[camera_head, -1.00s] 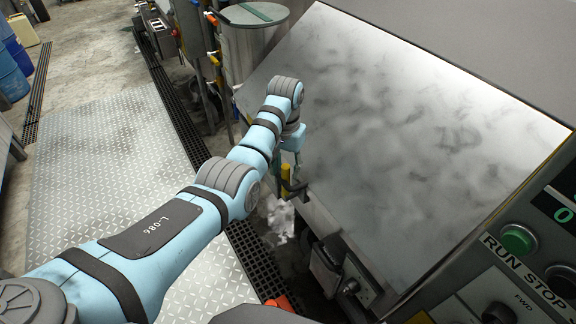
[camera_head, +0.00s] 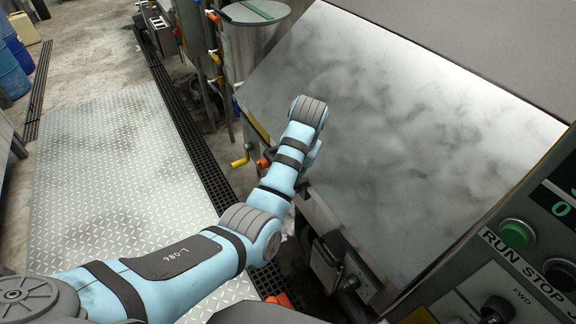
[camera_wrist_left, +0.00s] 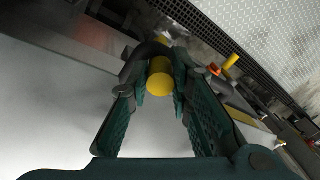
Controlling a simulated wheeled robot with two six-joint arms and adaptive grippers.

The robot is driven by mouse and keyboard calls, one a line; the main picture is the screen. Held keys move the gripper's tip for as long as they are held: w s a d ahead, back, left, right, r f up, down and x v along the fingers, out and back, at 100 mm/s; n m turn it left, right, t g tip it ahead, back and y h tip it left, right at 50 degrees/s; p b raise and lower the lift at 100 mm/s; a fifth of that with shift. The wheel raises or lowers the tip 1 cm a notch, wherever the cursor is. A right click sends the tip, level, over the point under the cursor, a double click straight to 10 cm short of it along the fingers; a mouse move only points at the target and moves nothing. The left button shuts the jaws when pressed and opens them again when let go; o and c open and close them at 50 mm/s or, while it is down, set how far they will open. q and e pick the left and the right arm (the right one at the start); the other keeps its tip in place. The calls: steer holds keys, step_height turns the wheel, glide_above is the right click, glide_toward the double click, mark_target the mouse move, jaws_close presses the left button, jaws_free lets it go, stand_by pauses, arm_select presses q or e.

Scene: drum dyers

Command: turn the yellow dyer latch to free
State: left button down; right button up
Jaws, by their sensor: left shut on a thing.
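A yellow round-ended handle (camera_wrist_left: 160,84), which I take for the dyer latch, shows in the left wrist view between the two green fingers. A dark bracket curves around its far side. My left gripper (camera_wrist_left: 162,98) is shut on this handle, one finger on each side. In the head view my own left arm hides the gripper and the handle, at the lower left edge of the large metal panel (camera_head: 400,140). How far the latch is turned cannot be told. My right gripper is not in view.
A yellow lever with an orange joint (camera_head: 240,161) sticks out left of my wrist; it also shows in the left wrist view (camera_wrist_left: 230,62). A control panel (camera_head: 530,255) stands at the right. The tread-plate floor (camera_head: 105,180) at the left is clear.

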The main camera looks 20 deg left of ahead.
arm_select(q)
steer(key=c, duration=1.4)
jaws_free()
steer(key=shift+c, duration=0.2)
steer(key=shift+w+f, duration=0.1)
